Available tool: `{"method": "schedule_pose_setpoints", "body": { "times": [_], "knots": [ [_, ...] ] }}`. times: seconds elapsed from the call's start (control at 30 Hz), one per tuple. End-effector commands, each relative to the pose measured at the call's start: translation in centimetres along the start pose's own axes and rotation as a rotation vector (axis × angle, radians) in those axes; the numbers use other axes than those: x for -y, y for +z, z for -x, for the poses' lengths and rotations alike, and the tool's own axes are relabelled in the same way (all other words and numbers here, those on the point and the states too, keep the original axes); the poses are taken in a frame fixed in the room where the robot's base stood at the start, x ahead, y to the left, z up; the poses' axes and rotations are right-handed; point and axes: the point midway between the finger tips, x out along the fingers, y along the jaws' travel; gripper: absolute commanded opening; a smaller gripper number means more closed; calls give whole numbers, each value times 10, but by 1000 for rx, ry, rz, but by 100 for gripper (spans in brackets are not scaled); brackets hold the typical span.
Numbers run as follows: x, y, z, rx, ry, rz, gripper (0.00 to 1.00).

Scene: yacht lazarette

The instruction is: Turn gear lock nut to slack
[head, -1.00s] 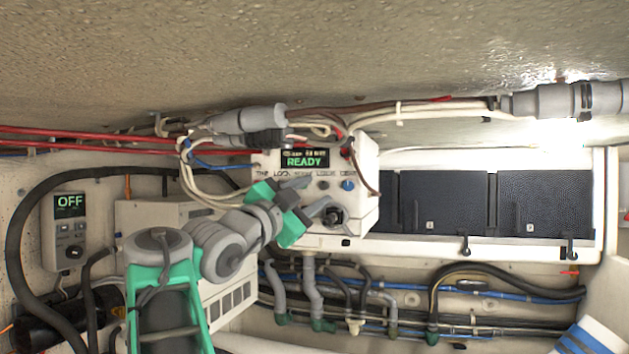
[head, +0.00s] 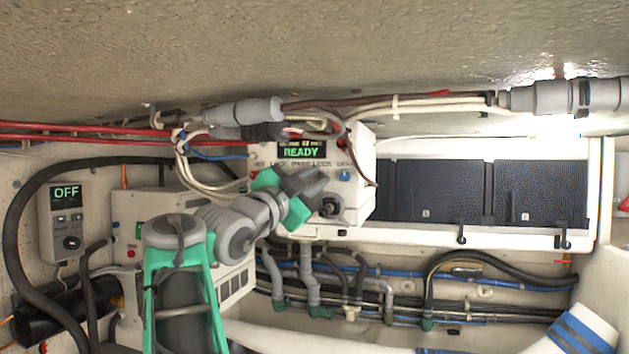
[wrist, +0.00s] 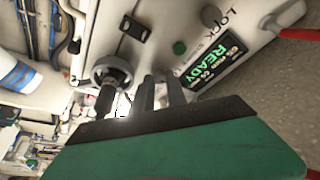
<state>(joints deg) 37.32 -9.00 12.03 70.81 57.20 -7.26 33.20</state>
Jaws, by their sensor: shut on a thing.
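A white control box (head: 350,225) stands on the back wall in the head view, with a green READY display (head: 301,150). My gripper (head: 318,180) is at the box's front, and its fingers are shut on a small part there, which I take to be the gear lock nut. The nut itself is hidden between the fingers, so its turn position cannot be seen. The READY display also shows there (wrist: 215,65).
A blue knob (head: 345,175) sits right of my fingers. Cables and a grey connector (head: 245,110) crowd the box's upper left. An OFF controller (head: 67,215) is far left. Dark panels (head: 455,190) are to the right, with pipes and hoses (head: 310,285) below.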

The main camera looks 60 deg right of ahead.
Motion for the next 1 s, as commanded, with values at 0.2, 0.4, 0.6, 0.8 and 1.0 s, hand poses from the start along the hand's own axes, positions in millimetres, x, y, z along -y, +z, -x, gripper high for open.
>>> {"method": "schedule_pose_setpoints", "body": {
  "times": [0.2,0.4,0.6,0.8,1.0],
  "knots": [
    [0,0,0,0,0,0,0],
    [-1,0,0,0,-3,8,0],
    [-4,1,1,-1,-24,61,0],
    [-7,2,1,-3,-72,176,0],
    [-9,1,1,-3,-138,340,0]
  ]
}}
